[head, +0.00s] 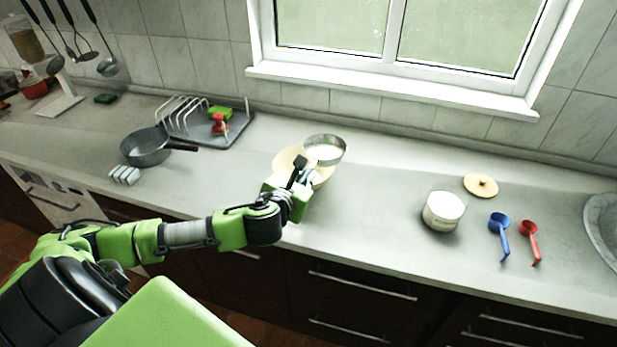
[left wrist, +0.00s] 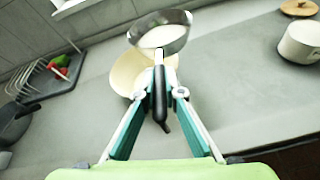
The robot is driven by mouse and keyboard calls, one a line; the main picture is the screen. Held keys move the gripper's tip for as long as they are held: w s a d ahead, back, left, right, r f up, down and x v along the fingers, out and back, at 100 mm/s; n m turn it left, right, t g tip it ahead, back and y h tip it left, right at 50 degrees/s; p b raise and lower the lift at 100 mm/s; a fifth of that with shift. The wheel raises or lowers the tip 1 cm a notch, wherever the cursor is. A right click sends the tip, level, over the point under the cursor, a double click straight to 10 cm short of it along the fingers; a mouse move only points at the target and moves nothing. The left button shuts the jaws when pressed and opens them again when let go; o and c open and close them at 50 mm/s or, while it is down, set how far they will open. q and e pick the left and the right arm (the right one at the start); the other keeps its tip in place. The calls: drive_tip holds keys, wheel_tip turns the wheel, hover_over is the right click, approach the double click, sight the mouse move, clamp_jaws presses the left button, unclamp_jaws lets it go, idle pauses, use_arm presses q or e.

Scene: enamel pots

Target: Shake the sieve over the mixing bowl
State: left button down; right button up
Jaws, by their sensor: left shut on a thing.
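The sieve (head: 325,150) is a round metal-rimmed sieve with a dark handle and white contents in its pan. My left gripper (head: 300,178) is shut on its handle. In the left wrist view the sieve (left wrist: 160,36) extends away from the fingers (left wrist: 160,92), with the black handle between them. The cream mixing bowl (head: 288,160) stands on the counter beneath the sieve, partly hidden by the sieve and my gripper. It also shows in the left wrist view (left wrist: 124,72). The sieve overlaps the bowl's far right side. My right gripper is not in view.
A white pot (head: 443,212), a wooden lid (head: 481,186), a blue scoop (head: 500,230) and a red scoop (head: 531,238) are on the right. A grey pan (head: 146,148) and a dish rack (head: 215,128) are on the left. The counter between bowl and pot is clear.

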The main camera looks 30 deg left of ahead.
use_arm(q)
drive_tip(key=a, duration=0.7)
drive_tip(key=shift+w+a+p, duration=0.3)
drive_tip(key=shift+w+p, duration=0.05)
drive_tip(key=shift+w, duration=0.1)
idle(1.1)
idle(0.5)
wheel_tip(320, 180, down, 4)
drive_tip(key=b, duration=0.2)
drive_tip(key=shift+b, duration=0.3)
drive_tip(key=shift+d, duration=0.1)
idle(0.4)
